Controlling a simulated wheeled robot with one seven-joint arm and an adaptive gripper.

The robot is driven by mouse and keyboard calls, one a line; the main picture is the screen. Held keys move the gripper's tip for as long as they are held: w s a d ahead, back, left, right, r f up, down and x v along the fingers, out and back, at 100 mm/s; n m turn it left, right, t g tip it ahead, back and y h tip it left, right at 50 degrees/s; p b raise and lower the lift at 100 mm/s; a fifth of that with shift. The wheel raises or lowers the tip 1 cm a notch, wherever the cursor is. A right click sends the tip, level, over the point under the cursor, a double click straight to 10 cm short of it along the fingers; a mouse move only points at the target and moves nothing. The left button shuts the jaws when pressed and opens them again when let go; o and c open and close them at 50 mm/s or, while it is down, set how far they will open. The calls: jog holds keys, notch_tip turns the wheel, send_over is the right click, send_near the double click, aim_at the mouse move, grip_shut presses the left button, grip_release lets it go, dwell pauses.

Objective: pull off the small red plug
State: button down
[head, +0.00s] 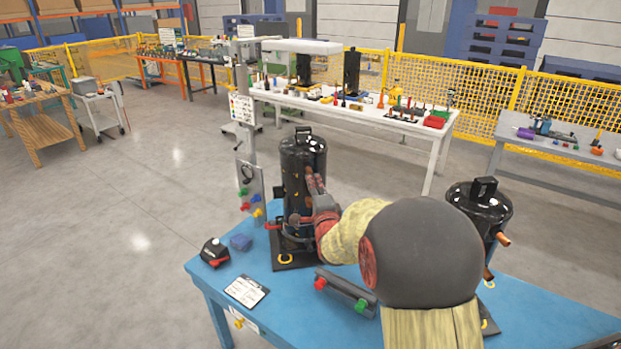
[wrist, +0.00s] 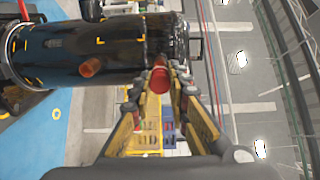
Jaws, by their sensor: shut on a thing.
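The tall black compressor (head: 303,165) stands upright near the back edge of the blue table (head: 530,318). My gripper (head: 316,187) is at its right side in the head view, partly hidden by my arm. In the wrist view the compressor (wrist: 95,48) lies sideways in the picture, and the small red plug (wrist: 160,79) sits between my fingertips (wrist: 161,84). My gripper is shut on the plug, close against the compressor. Whether the plug is still seated on its stub cannot be told.
A second black compressor (head: 480,207) stands to the right, partly behind my arm. A dark bar with green and red caps (head: 345,290), a clipboard (head: 246,291), a small black-and-red device (head: 214,252) and a blue block (head: 240,242) lie on the table. A post with a panel (head: 250,190) rises behind.

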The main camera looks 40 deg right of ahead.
jog(key=shift+v, duration=1.25)
